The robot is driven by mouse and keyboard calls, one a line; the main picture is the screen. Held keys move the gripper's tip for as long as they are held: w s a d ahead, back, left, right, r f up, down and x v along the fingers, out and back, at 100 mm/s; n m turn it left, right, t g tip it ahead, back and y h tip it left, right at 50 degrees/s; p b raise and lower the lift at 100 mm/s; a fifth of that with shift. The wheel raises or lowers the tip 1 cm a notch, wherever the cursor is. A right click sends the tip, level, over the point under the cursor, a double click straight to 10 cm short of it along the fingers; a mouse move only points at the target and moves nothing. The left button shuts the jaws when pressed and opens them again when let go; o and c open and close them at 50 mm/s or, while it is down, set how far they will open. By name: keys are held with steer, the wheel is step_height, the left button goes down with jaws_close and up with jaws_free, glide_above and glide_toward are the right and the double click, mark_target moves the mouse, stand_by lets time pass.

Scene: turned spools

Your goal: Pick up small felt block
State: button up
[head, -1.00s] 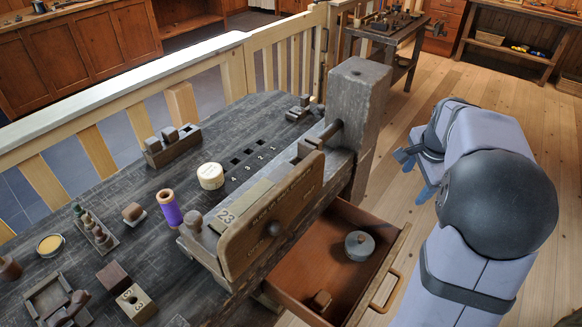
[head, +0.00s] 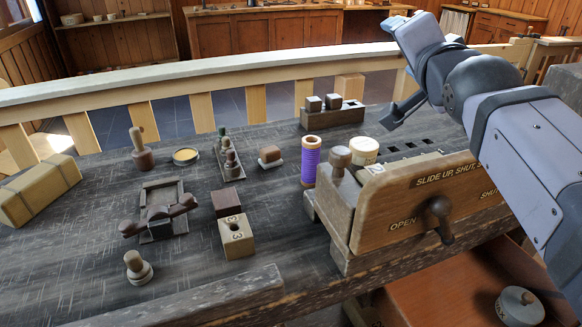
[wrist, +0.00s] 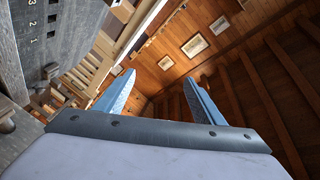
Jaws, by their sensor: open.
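A small brown block on a pale base (head: 271,157), which looks like the small felt block, sits on the dark bench in the head view, left of the purple-wound spool (head: 310,162). My gripper (head: 392,118) is in the air above the bench's far right side, well right of the block and apart from it. In the wrist view my gripper (wrist: 160,80) shows two blue fingers spread apart with nothing between them. The block is not visible in the wrist view.
A peg rack (head: 229,165) stands just left of the block, and a slotted holder (head: 333,116) behind it. The wooden sliding panel (head: 410,205) rises at the right above an open drawer (head: 440,290). A numbered block (head: 237,238) stands nearer the front.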

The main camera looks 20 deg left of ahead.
steer(key=a+f+n+g+y+p, duration=0.1)
steer(key=a+n+g+y+p, duration=0.15)
steer(key=a+n+p, duration=0.7)
steer(key=g+p, duration=0.2)
steer(key=p, duration=0.9)
glide_above(270, 150)
steer(key=s+d, duration=0.2)
step_height(270, 150, down, 9)
steer(key=shift+s+d+f+n+h+p, duration=0.25)
steer(key=shift+s+f+n+p, duration=0.55)
steer(key=shift+f, duration=1.45)
steer(key=shift+s+d+f+n+h+p, duration=0.15)
steer(key=shift+s+f+h+p, duration=0.2)
steer(key=shift+f+p, duration=1.45)
steer(key=shift+s+d+f+n+h+p, duration=0.15)
steer(key=shift+s+f+n+h+p, duration=0.3)
steer(key=shift+f, duration=2.2)
steer(key=shift+p+x, duration=0.7)
steer(key=shift+x, duration=1.8)
steer(key=shift+r, duration=0.1)
steer(key=c, duration=1.1)
